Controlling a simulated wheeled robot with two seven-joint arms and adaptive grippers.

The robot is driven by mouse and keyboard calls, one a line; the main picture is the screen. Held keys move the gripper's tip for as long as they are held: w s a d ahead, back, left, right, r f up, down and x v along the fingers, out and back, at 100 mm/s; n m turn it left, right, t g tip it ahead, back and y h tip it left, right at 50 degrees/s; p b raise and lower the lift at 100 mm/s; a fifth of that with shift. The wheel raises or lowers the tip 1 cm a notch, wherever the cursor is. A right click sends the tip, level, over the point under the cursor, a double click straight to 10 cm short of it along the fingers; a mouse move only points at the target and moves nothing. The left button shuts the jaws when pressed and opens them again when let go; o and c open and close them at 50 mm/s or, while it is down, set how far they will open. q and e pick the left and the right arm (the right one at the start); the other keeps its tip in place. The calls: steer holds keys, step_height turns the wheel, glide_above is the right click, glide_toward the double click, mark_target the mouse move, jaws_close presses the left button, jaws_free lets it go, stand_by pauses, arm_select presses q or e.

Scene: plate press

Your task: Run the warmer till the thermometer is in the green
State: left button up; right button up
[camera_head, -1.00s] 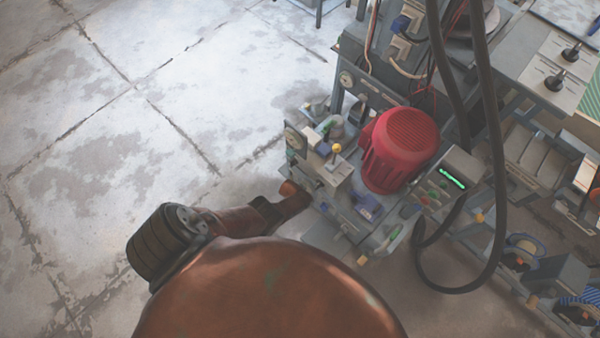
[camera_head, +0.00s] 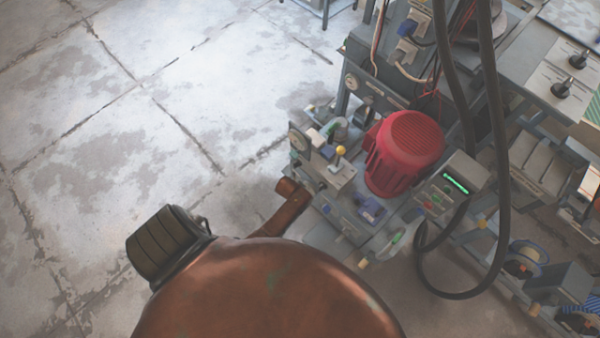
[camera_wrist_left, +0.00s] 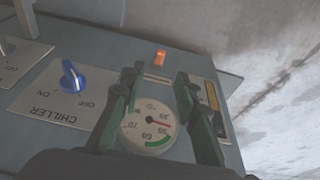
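In the left wrist view, a round white thermometer dial (camera_wrist_left: 147,128) marked °C is set in a grey panel and appears upside down. Its red needle points to the picture's right, and a green arc lies lower on the dial; the needle appears to be off the arc. A small orange rocker switch (camera_wrist_left: 160,57) sits beyond the dial. My left gripper (camera_wrist_left: 158,76) is open and empty, its two dark green fingers on either side of the dial and pointing towards the switch. I cannot tell whether they touch the panel. My right gripper is not in view.
A blue knob (camera_wrist_left: 72,80) on a plate labelled CHILLER, with ON and OFF, is left of the fingers. Open floor lies left.

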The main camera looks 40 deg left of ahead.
arm_select(q)
steer(key=shift+v, duration=1.65)
steer(key=s+f+g, duration=0.1)
steer(key=s+f, duration=0.4)
steer(key=s, duration=0.9)
steer(key=s+f+g, duration=0.2)
steer(key=s+f, duration=0.2)
steer(key=s, duration=1)
steer(key=s+f+g, duration=0.1)
steer(key=s+f, duration=0.4)
steer(key=s, duration=0.9)
steer(key=s+a+r+t+p, duration=0.1)
steer(key=s+r+p, duration=0.5)
steer(key=p, duration=0.8)
step_height(320, 180, up, 2)
steer(key=shift+s+a+m, duration=0.25)
steer(key=shift+a+m, duration=0.05)
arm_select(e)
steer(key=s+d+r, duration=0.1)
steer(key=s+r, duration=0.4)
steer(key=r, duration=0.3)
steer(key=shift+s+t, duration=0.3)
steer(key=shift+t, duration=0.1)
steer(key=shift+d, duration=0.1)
